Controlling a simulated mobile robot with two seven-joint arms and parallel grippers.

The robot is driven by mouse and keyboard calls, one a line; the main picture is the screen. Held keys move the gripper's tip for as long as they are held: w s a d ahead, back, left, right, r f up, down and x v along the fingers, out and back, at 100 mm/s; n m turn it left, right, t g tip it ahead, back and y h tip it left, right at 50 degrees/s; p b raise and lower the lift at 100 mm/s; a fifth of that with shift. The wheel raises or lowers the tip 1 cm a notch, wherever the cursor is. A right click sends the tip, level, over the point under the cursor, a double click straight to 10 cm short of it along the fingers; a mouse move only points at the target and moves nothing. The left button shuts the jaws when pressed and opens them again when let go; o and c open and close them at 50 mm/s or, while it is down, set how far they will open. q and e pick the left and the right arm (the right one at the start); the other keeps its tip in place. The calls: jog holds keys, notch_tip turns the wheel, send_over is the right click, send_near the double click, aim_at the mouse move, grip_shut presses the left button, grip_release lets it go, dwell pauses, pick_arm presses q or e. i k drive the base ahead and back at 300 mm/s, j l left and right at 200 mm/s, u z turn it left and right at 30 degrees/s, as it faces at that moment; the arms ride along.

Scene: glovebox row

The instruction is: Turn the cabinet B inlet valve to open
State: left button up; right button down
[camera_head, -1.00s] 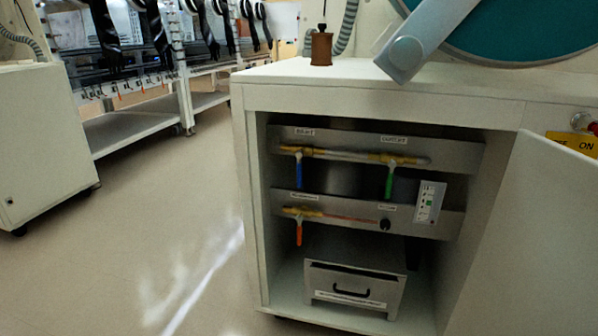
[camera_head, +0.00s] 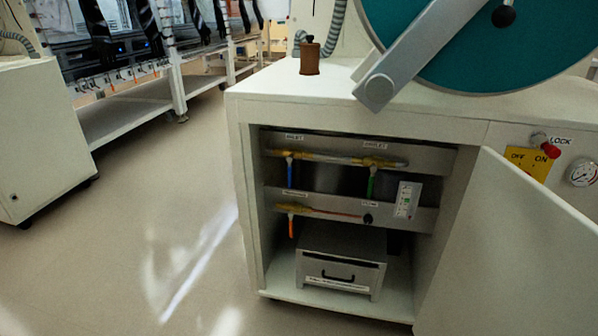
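An open cabinet (camera_head: 240,180) stands in the middle of the head view. Inside, on the upper grey panel, a brass valve with a blue handle (camera_head: 289,175) sits under a label that appears to read INLET (camera_head: 294,137). Its handle hangs straight down, across the pipe (camera_head: 325,157). To its right a valve with a green handle (camera_head: 371,184) hangs down under the OUTLET label (camera_head: 375,146). On the lower panel a valve with an orange handle (camera_head: 291,227) also hangs down. I cannot read a cabinet letter. Neither of my grippers is in view.
The cabinet door (camera_head: 510,255) stands open at the right. A grey drawer box (camera_head: 341,262) sits on the cabinet floor. A large teal round door (camera_head: 465,50) is above the top. A brown bottle (camera_head: 310,57) stands on top. The floor (camera_head: 130,250) at left is clear.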

aim_at(289, 159)
jog(key=j+z, duration=0.15)
jog(key=z, duration=1.1)
jog(key=j+z, duration=0.5)
jog(key=k+j+z, duration=0.15)
jog(key=z, duration=0.35)
jog(key=k+j+z, duration=0.45)
jog(key=k+j, duration=0.15)
jog(key=j, duration=0.15)
jog(key=k+j+z, duration=0.1)
jog(key=k+j, duration=0.55)
